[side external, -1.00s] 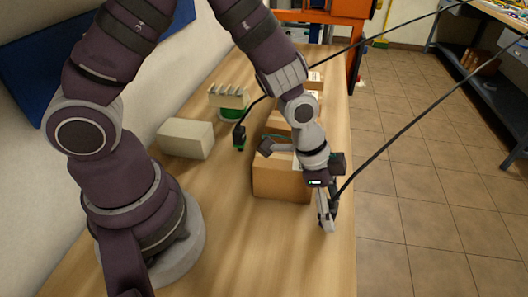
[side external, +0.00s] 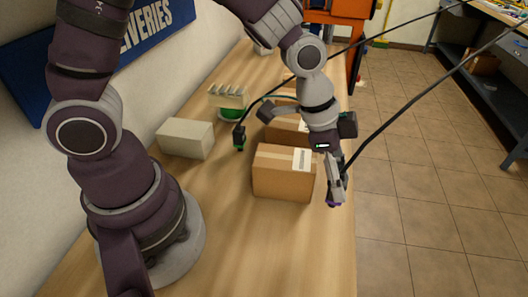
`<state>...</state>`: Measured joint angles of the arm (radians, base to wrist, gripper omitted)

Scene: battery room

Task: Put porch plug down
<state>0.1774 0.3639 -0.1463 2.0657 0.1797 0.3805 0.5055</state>
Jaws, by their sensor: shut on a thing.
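My gripper (side external: 335,194) is shut at the right edge of the wooden table, just right of the front cardboard box. A black cable runs from the upper right down to a dark plug (side external: 345,184) at the jaws, and the gripper is shut on it. A small purple part shows at the lower tip. The fingers hide most of the plug, and I cannot read any label on it. A second black plug (side external: 239,138) with a green mark and its own cable stands or hangs near the middle of the table, apart from my gripper.
The front cardboard box (side external: 283,173) stands beside my gripper, with another box (side external: 286,130) behind it. A pale block (side external: 186,138) and a slotted holder with green (side external: 228,98) are farther left. The front of the wooden table (side external: 275,250) is clear. Tiled floor lies right of the edge.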

